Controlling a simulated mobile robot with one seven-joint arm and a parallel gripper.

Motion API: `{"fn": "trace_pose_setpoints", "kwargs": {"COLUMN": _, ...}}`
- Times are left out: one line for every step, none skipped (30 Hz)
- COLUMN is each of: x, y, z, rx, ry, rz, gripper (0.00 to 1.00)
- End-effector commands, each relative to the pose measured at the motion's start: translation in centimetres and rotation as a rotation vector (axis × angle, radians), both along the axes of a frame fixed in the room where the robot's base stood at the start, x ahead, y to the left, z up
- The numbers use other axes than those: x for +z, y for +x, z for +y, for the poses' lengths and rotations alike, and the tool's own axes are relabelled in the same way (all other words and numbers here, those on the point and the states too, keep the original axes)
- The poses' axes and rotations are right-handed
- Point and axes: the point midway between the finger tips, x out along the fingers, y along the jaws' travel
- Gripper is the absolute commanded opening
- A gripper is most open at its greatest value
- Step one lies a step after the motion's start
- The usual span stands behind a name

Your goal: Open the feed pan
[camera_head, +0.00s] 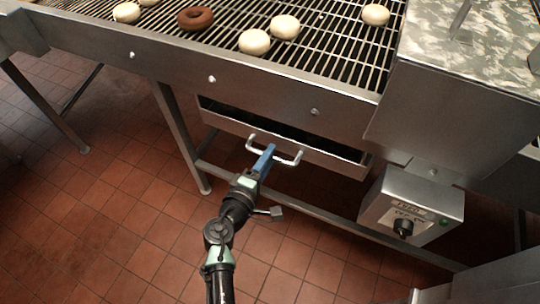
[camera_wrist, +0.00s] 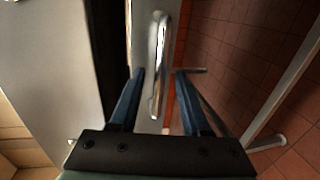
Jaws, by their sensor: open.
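The feed pan (camera_head: 335,158) is a shallow metal drawer under the wire conveyor. A strip of its dark inside shows above its front wall, so it stands partly out or has a gap there. Its silver bar handle (camera_head: 289,160) is on the front face. My gripper (camera_head: 268,150) is at the handle, with its blue fingers open. In the wrist view the handle (camera_wrist: 158,60) runs lengthwise between the two finger tips (camera_wrist: 159,74), with a finger on either side. I cannot tell whether either finger touches it.
Pale doughnut rounds (camera_head: 254,42) and one brown ring (camera_head: 195,18) lie on the wire conveyor (camera_head: 330,45) above. A control box (camera_head: 412,205) with a black knob hangs at the right. A metal leg (camera_head: 182,140) and a low crossbar (camera_head: 335,216) are close by. Tiled floor is clear in front.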

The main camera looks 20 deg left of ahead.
Motion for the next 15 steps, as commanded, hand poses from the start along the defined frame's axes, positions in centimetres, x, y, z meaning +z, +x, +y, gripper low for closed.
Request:
{"fn": "trace_pose_setpoints", "kwargs": {"x": -0.13, "y": 0.60, "z": -0.03, "rx": -0.001, "ry": 0.001, "rz": -0.001, "gripper": 0.47}}
{"fn": "trace_pose_setpoints", "kwargs": {"x": -0.19, "y": 0.81, "z": -0.07, "rx": -0.001, "ry": 0.001, "rz": -0.001, "gripper": 0.47}}
{"fn": "trace_pose_setpoints", "kwargs": {"x": -0.26, "y": 1.04, "z": -0.10, "rx": -0.002, "ry": 0.000, "rz": 0.000, "gripper": 0.47}}
{"fn": "trace_pose_setpoints", "kwargs": {"x": -0.27, "y": 1.18, "z": -0.12, "rx": -0.002, "ry": 0.001, "rz": 0.000, "gripper": 0.47}}
{"fn": "trace_pose_setpoints", "kwargs": {"x": -0.26, "y": 1.29, "z": -0.12, "rx": -0.002, "ry": 0.001, "rz": 0.000, "gripper": 0.47}}
{"fn": "trace_pose_setpoints", "kwargs": {"x": -0.25, "y": 1.38, "z": -0.13, "rx": -0.002, "ry": 0.001, "rz": -0.001, "gripper": 0.47}}
{"fn": "trace_pose_setpoints", "kwargs": {"x": -0.25, "y": 1.43, "z": -0.13, "rx": -0.002, "ry": 0.001, "rz": -0.001, "gripper": 0.47}}
{"fn": "trace_pose_setpoints", "kwargs": {"x": -0.25, "y": 1.45, "z": -0.13, "rx": -0.002, "ry": 0.001, "rz": 0.000, "gripper": 0.47}}
{"fn": "trace_pose_setpoints", "kwargs": {"x": -0.25, "y": 1.46, "z": -0.13, "rx": -0.002, "ry": 0.001, "rz": 0.000, "gripper": 0.47}}
{"fn": "trace_pose_setpoints", "kwargs": {"x": -0.25, "y": 1.45, "z": -0.13, "rx": -0.001, "ry": 0.001, "rz": 0.000, "gripper": 0.47}}
{"fn": "trace_pose_setpoints", "kwargs": {"x": -0.25, "y": 1.44, "z": -0.12, "rx": -0.001, "ry": 0.001, "rz": 0.000, "gripper": 0.47}}
{"fn": "trace_pose_setpoints", "kwargs": {"x": -0.25, "y": 1.43, "z": -0.12, "rx": -0.001, "ry": 0.001, "rz": 0.000, "gripper": 0.47}}
{"fn": "trace_pose_setpoints", "kwargs": {"x": -0.26, "y": 1.42, "z": -0.12, "rx": -0.001, "ry": 0.001, "rz": 0.000, "gripper": 0.47}}
{"fn": "trace_pose_setpoints", "kwargs": {"x": -0.26, "y": 1.41, "z": -0.12, "rx": -0.001, "ry": 0.001, "rz": 0.000, "gripper": 0.45}}
{"fn": "trace_pose_setpoints", "kwargs": {"x": -0.25, "y": 1.41, "z": -0.11, "rx": -0.001, "ry": 0.001, "rz": 0.000, "gripper": 0.38}}
